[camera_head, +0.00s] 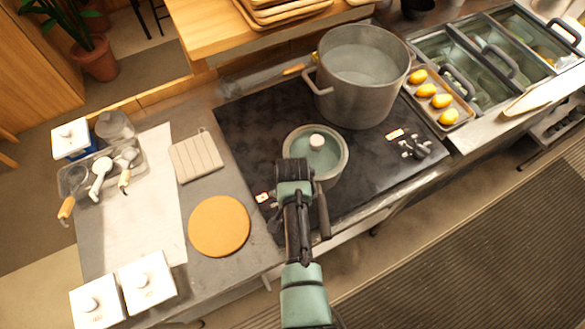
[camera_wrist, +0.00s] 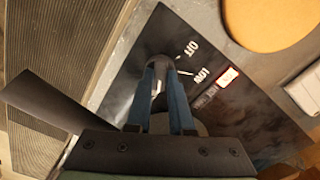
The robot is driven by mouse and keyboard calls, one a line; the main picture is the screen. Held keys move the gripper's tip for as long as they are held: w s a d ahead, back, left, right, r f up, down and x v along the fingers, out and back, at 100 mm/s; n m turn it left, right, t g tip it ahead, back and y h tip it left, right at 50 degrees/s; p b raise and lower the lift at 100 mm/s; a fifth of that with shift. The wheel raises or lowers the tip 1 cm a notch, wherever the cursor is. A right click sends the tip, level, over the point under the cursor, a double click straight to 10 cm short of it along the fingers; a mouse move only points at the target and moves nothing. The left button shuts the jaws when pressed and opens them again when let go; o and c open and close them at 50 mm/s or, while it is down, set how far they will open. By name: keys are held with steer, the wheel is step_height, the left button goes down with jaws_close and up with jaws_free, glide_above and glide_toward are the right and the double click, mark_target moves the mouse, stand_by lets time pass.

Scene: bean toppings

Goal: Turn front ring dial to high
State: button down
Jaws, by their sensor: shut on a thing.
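The front ring dial (camera_wrist: 159,61) is a dark knob at the cooktop's front edge, with OFF and LOW marks on its right in the wrist view. My gripper (camera_wrist: 161,70) is shut on this dial, a blue finger on each side. The fingers cover much of the knob, so I cannot tell its exact setting. A small lit red-and-white display (camera_wrist: 228,76) is beside the LOW mark; it also shows in the head view (camera_head: 263,197). In the head view my arm hides the fingertips and most of the dial. The black cooktop (camera_head: 250,130) lies under the pots.
A lidded pan (camera_head: 339,166) stands on the front ring, close behind my arm. A large steel pot (camera_head: 345,95) stands behind it. More dials (camera_head: 415,147) are at the right. A round orange board (camera_head: 219,226) lies left of the cooktop.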

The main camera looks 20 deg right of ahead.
steer(key=shift+m, duration=0.7)
steer(key=c, duration=0.8)
jaws_free()
steer(key=shift+r, duration=0.1)
step_height(320, 180, up, 13)
steer(key=b, duration=0.1)
steer(key=shift+b, duration=0.3)
